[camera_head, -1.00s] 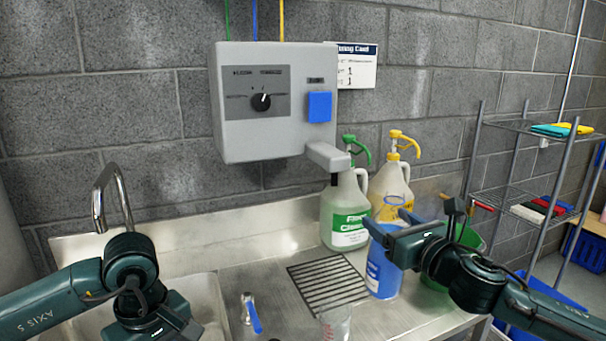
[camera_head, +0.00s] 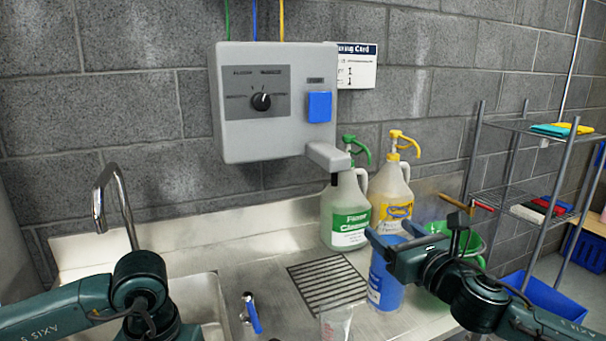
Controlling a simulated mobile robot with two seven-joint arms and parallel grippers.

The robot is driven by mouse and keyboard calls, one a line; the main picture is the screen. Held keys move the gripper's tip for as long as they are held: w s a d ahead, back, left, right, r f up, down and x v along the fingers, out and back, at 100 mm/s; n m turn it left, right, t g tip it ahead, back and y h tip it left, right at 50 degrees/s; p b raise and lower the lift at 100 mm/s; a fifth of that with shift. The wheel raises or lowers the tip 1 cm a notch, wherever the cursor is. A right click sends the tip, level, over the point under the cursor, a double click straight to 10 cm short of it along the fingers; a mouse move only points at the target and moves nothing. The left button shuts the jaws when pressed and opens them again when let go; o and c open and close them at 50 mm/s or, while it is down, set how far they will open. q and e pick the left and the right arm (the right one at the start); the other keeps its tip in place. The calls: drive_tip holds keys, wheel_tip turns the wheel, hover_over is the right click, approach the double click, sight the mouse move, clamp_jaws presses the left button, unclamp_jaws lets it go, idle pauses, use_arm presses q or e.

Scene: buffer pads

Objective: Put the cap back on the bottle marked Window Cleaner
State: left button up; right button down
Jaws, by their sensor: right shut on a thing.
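A blue bottle (camera_head: 387,290) stands on the steel counter to the right of the drain grate. It has a pale label that I cannot read, and its top is hidden by my gripper. My right gripper (camera_head: 393,235) is over the top of this bottle, its fingers pointing left. It is shut on what seems to be the blue cap, now mostly hidden by the jaws; I cannot tell whether the cap touches the bottle neck. My left arm is at the lower left over the sink, and its gripper tips are out of view.
A green-labelled jug (camera_head: 345,215) and a yellow-labelled jug (camera_head: 390,190), both with pumps, stand behind. A green bucket (camera_head: 470,243) is to the right. A clear container (camera_head: 336,324) and a blue-handled fitting (camera_head: 251,314) are in front. The grate (camera_head: 327,283) is clear.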

drive_tip(key=s+d+f+m+h, duration=0.1)
drive_tip(key=s+f+m+h, duration=0.1)
drive_tip(key=s+f, duration=0.4)
drive_tip(key=s+d+f+m+t+h, duration=0.1)
drive_tip(key=s+f+h, duration=0.3)
drive_tip(key=s, duration=0.9)
drive_tip(key=shift+s+d+f+m, duration=0.2)
drive_tip(key=shift+d+f+m, duration=0.25)
drive_tip(key=shift+f, duration=1.35)
drive_tip(key=shift+a, duration=0.25)
drive_tip(key=w+a+n+g+y, duration=0.1)
drive_tip(key=a+n+g+y, duration=0.1)
drive_tip(key=a+n+y, duration=0.2)
drive_tip(key=w+a+r+n+g+y, duration=0.1)
drive_tip(key=a+n+g+y, duration=0.1)
drive_tip(key=a+n+y, duration=0.2)
drive_tip(key=a+y, duration=0.3)
drive_tip(key=a, duration=0.3)
drive_tip(key=shift+w, duration=0.25)
drive_tip(key=shift+a, duration=0.1)
